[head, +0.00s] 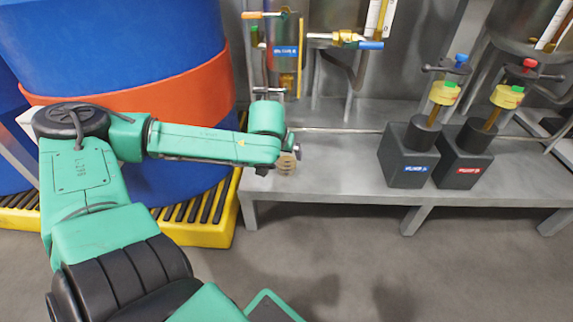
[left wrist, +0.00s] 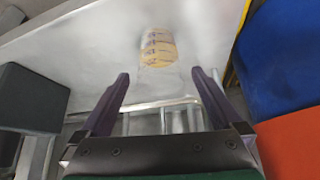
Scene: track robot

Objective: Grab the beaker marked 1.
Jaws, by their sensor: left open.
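A small clear beaker with yellowish contents and dark markings (left wrist: 158,47) stands on the grey metal bench in the left wrist view. In the head view the beaker (head: 287,164) shows just right of my wrist, partly hidden by it. I cannot read a number on it. My left gripper (left wrist: 160,77) is open and empty. Its two dark fingers point toward the beaker, which lies beyond the tips and roughly between them, apart from them. In the head view my left wrist (head: 268,120) hides most of the fingers. My right gripper is not in view.
The bench (head: 340,170) is clear right of the beaker, up to two dark valve blocks (head: 408,155) (head: 462,160). A valve stand (head: 285,55) rises behind my wrist. A blue drum (head: 115,45) with an orange band stands left on a yellow pallet (head: 215,225).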

